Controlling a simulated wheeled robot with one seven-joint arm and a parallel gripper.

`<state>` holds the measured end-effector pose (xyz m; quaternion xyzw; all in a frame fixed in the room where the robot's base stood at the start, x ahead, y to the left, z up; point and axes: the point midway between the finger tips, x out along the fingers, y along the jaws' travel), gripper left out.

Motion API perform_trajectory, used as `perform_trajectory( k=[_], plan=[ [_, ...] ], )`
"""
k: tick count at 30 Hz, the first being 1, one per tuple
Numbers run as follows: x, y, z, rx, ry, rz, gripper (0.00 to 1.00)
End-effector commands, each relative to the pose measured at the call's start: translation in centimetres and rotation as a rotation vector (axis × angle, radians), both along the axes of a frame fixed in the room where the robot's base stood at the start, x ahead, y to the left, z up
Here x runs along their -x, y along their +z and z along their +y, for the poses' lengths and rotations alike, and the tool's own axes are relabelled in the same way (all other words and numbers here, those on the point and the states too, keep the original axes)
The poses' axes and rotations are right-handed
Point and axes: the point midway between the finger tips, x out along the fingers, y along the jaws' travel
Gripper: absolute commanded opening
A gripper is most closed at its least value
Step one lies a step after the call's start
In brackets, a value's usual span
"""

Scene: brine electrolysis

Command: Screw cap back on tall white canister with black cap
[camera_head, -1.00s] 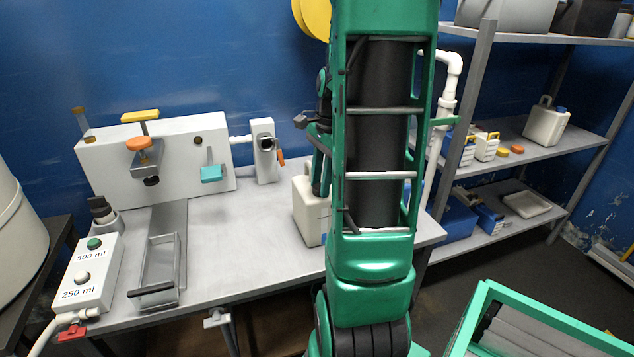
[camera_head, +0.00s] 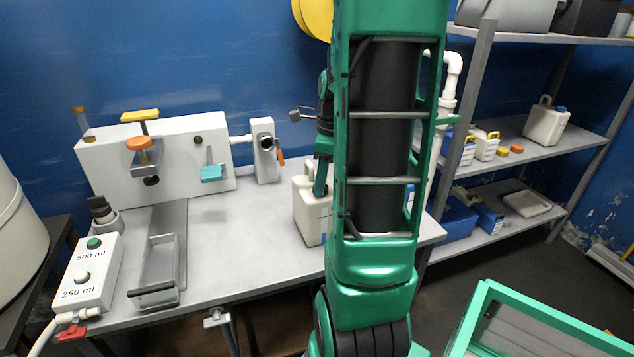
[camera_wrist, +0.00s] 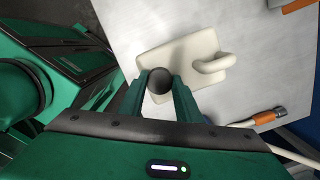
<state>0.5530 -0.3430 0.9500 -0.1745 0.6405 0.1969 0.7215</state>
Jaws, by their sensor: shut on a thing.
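The tall white canister (camera_head: 308,214) stands on the grey bench in the head view, its right part hidden behind my arm. In the wrist view its cream top and loop handle (camera_wrist: 212,66) show from above. The round black cap (camera_wrist: 159,80) sits between my fingertips, over the end of the canister's top away from the handle. My gripper (camera_wrist: 159,86) is shut on the cap's sides. In the head view one green finger (camera_head: 320,178) shows at the canister's top. I cannot tell how far the cap is seated on the neck.
A white valve block (camera_head: 265,150) with an orange handle stands behind the canister. A metal tray (camera_head: 157,270) and a button box (camera_head: 88,272) are on the left of the bench. Shelves (camera_head: 520,137) with containers stand at right. The bench middle is clear.

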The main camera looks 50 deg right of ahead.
Motion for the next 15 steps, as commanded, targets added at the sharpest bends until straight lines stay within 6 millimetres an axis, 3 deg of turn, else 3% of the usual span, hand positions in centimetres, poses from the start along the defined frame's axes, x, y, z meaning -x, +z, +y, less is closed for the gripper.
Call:
perform_trajectory(
  k=[6,15],
  plan=[
    [-0.03,0.02,0.02,0.002,-0.199,-0.002,0.04],
    [-0.02,0.02,0.00,0.001,-0.230,-0.002,0.04]
  ],
)
